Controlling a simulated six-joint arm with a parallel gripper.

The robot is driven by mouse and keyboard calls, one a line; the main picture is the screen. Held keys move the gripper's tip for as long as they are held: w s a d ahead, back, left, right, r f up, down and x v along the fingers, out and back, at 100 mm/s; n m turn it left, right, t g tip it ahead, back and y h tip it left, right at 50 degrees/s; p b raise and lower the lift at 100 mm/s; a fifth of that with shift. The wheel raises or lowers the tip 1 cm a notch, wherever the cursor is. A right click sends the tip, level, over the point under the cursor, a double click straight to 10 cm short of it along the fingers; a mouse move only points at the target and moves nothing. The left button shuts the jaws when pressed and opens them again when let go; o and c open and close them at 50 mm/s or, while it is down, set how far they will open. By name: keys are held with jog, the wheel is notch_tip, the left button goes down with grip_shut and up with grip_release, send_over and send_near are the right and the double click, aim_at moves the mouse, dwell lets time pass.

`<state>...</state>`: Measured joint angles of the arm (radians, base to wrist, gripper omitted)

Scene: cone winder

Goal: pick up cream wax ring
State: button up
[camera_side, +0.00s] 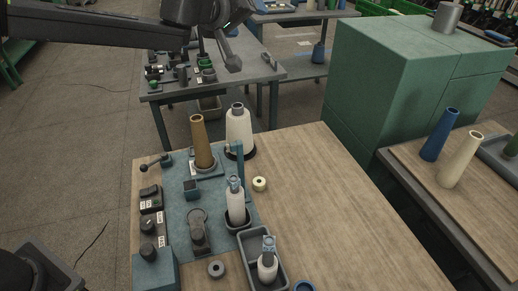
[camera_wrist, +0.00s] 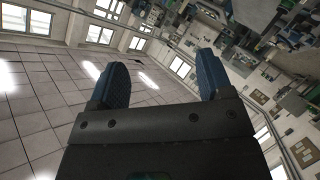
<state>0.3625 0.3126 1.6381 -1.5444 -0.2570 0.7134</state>
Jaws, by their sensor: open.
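The cream wax ring (camera_side: 259,184) lies flat on the wooden tabletop, just right of the blue-grey winder plate. It is small and pale, with a dark centre hole. My gripper (camera_side: 225,62) is high above the back of the table in the side view, well away from the ring. In the wrist view my gripper (camera_wrist: 160,84) shows two blue fingers spread wide with nothing between them.
Behind the ring stand a brown cone (camera_side: 202,142) and a cream yarn cone (camera_side: 238,130). A white bottle (camera_side: 236,205) stands left of the ring. A grey tray (camera_side: 281,270) and a grey ring (camera_side: 216,269) are in front. The wood to the right is clear.

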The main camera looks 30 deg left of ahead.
jog(key=w+d+f+n+g+y, duration=0.2)
jog(key=w+f+n+y, duration=0.15)
jog(key=f, duration=0.65)
jog(key=n+g+y, duration=0.1)
jog(key=g+y, duration=0.1)
jog(key=g, duration=0.8)
send_near(259, 181)
jog(key=x, duration=0.2)
jog(key=s+x, duration=0.1)
jog(key=x, duration=0.1)
jog(key=shift+h, duration=0.25)
jog(key=shift+w+x, duration=0.25)
jog(key=shift+x, duration=1.2)
jog(key=shift+w+x, duration=0.2)
jog(key=shift+x, duration=1.25)
jog(key=shift+r, duration=0.1)
jog(key=shift+c, duration=0.3)
jog(key=c, duration=0.9)
jog(key=shift+r, duration=0.15)
jog(key=shift+c, duration=0.2)
